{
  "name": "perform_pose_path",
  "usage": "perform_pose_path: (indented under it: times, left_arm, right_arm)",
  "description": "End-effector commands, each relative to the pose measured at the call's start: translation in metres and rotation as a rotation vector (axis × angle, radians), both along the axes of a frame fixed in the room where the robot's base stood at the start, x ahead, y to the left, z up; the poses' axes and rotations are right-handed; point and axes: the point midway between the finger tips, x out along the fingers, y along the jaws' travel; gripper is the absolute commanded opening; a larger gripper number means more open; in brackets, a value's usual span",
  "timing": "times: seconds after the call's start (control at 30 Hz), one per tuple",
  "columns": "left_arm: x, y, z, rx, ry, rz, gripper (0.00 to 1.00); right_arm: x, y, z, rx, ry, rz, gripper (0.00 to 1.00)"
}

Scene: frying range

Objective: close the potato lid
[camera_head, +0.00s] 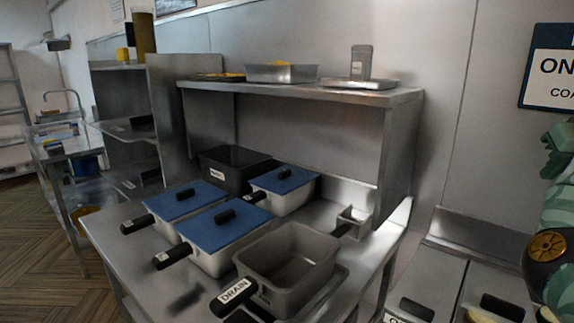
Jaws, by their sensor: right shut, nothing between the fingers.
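At the lower right, two steel lids with black handles lie side by side on a steel counter, a left lid (427,282) and a right lid (497,290). Something yellow (480,315) shows by the right lid at the bottom edge. I cannot read which one is the potato lid; a label at the left lid's lower corner is cut off. My right arm (559,195), green-patterned with a black and orange joint, stands at the right edge, beside the right lid. My right gripper is low at that edge, shut and empty, its fingertips hardly distinguishable. My left gripper is not in view.
A steel table left of the lids holds blue-lidded pans (222,229), an open pan marked DRAIN (291,256) and a black pan (232,166). A shelf (300,93) with trays stands above. The DRAIN handle sticks out at the front.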

Motion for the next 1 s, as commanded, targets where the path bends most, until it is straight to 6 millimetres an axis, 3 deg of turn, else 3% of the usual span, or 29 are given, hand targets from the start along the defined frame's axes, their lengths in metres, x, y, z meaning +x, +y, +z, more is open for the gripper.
perform_pose_path:
  times: [0.6,1.0]
  left_arm:
    - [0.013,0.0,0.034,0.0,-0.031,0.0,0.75]
    - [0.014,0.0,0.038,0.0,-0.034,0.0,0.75]
  right_arm:
    - [0.004,-0.005,0.08,0.0,-0.003,0.001,0.0]
    - [0.006,-0.006,0.086,-0.001,0.0,-0.002,0.0]
